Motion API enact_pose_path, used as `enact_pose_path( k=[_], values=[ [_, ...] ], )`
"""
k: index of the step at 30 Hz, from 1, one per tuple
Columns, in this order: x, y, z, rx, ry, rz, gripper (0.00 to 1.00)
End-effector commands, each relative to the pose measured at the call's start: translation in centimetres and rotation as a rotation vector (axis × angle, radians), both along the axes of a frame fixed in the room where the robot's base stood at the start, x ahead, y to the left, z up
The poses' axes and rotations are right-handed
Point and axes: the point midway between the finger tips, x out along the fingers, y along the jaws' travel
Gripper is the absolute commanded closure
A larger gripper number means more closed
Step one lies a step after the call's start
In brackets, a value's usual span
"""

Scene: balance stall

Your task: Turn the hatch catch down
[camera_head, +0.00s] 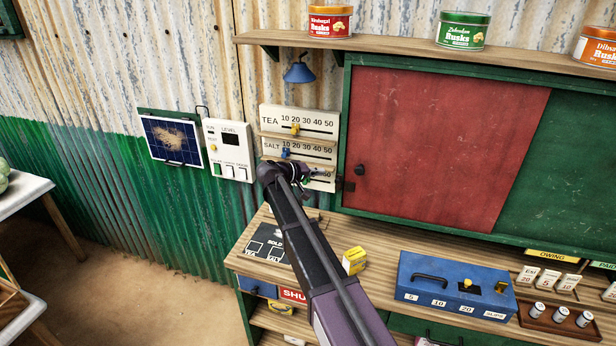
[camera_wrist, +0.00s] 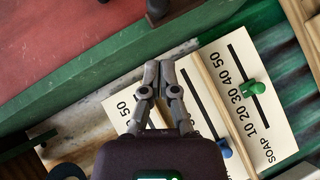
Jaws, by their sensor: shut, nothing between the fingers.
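The hatch is a red sliding panel (camera_head: 440,140) in a green frame, with a small dark round knob near its left edge. In the wrist view a dark brown block, which looks like the catch (camera_wrist: 163,10), is cut off by the top edge. My gripper (camera_head: 318,172) is in front of the price board, left of the catch and apart from it. In the wrist view its fingertips (camera_wrist: 158,76) are together and empty. The catch's exact angle is unclear.
The price board (camera_head: 300,120) has TEA, SALT and SOAP scales with sliders; the SOAP slider (camera_wrist: 254,87) is green. Below are a counter with a yellow box (camera_head: 354,261) and a blue cash box (camera_head: 455,285). A shelf (camera_head: 420,48) with tins runs above.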

Motion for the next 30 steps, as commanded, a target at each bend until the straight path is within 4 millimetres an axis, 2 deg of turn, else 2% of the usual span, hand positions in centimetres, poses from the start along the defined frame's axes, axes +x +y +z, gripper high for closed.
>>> enact_pose_path(
  k=[3, 11, 30],
  values=[
    [-0.9, -1.4, -1.0, 0.000, 0.000, 0.000, 1.00],
    [-1.3, -3.0, -1.6, 0.000, 0.000, 0.000, 1.00],
    [-1.4, -2.8, -1.5, 0.010, -0.004, 0.005, 1.00]
  ],
)
